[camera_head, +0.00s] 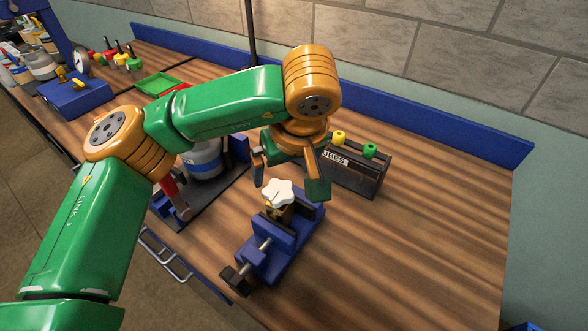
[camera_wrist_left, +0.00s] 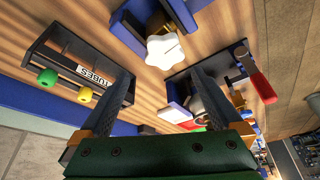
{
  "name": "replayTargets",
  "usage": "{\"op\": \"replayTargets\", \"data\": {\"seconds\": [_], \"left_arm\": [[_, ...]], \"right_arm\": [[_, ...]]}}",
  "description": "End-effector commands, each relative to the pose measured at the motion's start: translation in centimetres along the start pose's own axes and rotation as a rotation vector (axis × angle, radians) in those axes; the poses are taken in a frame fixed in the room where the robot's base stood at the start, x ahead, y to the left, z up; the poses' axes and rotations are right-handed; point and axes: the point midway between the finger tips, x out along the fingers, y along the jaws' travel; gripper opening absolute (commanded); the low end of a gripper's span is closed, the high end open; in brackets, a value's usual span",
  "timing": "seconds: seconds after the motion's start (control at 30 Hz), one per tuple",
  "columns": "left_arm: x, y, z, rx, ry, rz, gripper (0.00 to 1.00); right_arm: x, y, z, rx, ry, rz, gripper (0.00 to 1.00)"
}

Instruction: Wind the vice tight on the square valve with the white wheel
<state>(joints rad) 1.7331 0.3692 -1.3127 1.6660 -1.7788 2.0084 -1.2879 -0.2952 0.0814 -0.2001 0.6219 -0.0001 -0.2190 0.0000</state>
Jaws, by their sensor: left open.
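The blue vice (camera_head: 262,262) stands on the wooden bench, with its screw and dark handle (camera_head: 235,280) pointing to the front left. A brass valve with a white star-shaped wheel (camera_head: 278,191) sits upright at its jaws; whether the jaws touch it I cannot tell. In the left wrist view the white wheel (camera_wrist_left: 166,51) is at top centre, beside part of the blue vice (camera_wrist_left: 128,24). My left gripper (camera_head: 288,186) is open and empty, its fingers just behind and above the wheel. Its fingers also show in the left wrist view (camera_wrist_left: 162,88). My right gripper is not in view.
A dark rack labelled TUBES (camera_head: 372,187) with yellow and green caps stands right behind the vice. A blue-white canister (camera_head: 205,160) and a red-handled clamp (camera_wrist_left: 262,84) stand to the left. The bench right of the vice is clear up to the blue back rail (camera_head: 430,125).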

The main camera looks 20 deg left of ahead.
Motion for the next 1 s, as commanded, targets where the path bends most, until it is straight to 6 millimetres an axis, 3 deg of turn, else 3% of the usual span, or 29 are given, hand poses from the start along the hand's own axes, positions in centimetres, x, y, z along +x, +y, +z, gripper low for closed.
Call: {"op": "replayTargets", "data": {"seconds": [0.03, 0.1, 0.5, 0.8, 0.87, 1.0], "left_arm": [[1.0, 0.0, 0.4, 0.0, 0.0, 0.0, 1.0], [1.4, 0.0, 0.5, 0.0, 0.0, 0.0, 1.0], [7.2, 0.0, 0.4, 0.0, -0.005, -0.002, 1.0], [8.0, 0.0, 0.5, 0.001, -0.002, 0.002, 1.0], [8.0, 0.0, 0.5, 0.001, -0.002, 0.002, 0.86], [8.0, 0.0, 0.5, 0.001, -0.003, 0.002, 0.49]], "right_arm": [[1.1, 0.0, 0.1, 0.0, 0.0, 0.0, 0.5], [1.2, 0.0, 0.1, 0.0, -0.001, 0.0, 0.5], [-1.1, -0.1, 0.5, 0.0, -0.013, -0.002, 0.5], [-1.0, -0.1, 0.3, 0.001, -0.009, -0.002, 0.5], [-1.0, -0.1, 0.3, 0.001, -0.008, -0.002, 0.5], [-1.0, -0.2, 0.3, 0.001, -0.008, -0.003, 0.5]]}}
